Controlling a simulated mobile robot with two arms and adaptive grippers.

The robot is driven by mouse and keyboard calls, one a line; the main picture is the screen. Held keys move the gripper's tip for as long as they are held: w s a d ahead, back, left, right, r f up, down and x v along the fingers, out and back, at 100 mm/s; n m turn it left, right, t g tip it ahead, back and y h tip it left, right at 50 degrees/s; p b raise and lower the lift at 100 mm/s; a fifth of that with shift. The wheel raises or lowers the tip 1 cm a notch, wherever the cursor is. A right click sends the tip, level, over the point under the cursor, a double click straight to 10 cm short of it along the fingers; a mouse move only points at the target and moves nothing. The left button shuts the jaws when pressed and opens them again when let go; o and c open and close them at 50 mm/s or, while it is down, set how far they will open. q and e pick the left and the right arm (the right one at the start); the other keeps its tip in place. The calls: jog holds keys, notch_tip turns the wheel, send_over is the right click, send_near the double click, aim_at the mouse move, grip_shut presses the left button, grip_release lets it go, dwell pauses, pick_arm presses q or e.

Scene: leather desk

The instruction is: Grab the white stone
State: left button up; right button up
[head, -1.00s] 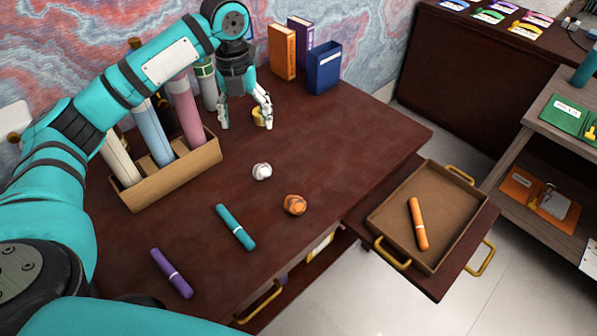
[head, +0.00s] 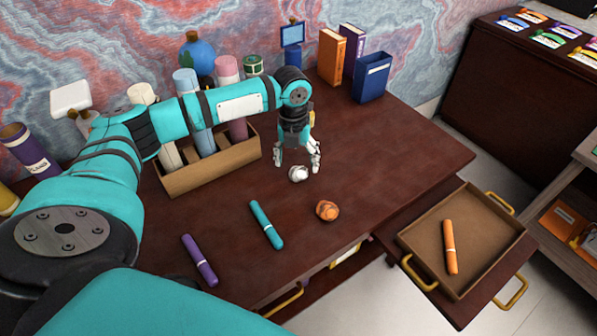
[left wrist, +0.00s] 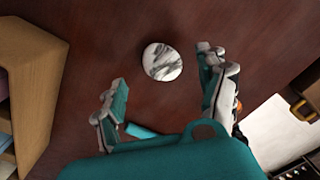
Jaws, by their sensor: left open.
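The white stone (head: 298,174) lies on the dark red-brown desk, a small round lump with grey veins. It also shows in the left wrist view (left wrist: 162,62), beyond and between the spread fingers. My left gripper (head: 298,168) points down, open and empty, close above and around the stone's spot. In the left wrist view the left gripper (left wrist: 165,95) has its fingers wide apart, and neither visibly touches the stone. My right gripper is not in view.
An orange stone (head: 327,210), a teal marker (head: 266,225) and a purple marker (head: 199,260) lie nearby. A wooden box (head: 215,168) with rolled tubes stands left of the gripper. A tray (head: 412,240) holds an orange marker (head: 450,246). The desk right of the stone is clear.

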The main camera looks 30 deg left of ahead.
aim_at(298, 168)
pick_arm(q)
jog(key=shift+w+d+f, duration=0.1)
jog(key=shift+d+f, duration=0.1)
jog(key=shift+f, duration=1.75)
jog(key=c, duration=1.3)
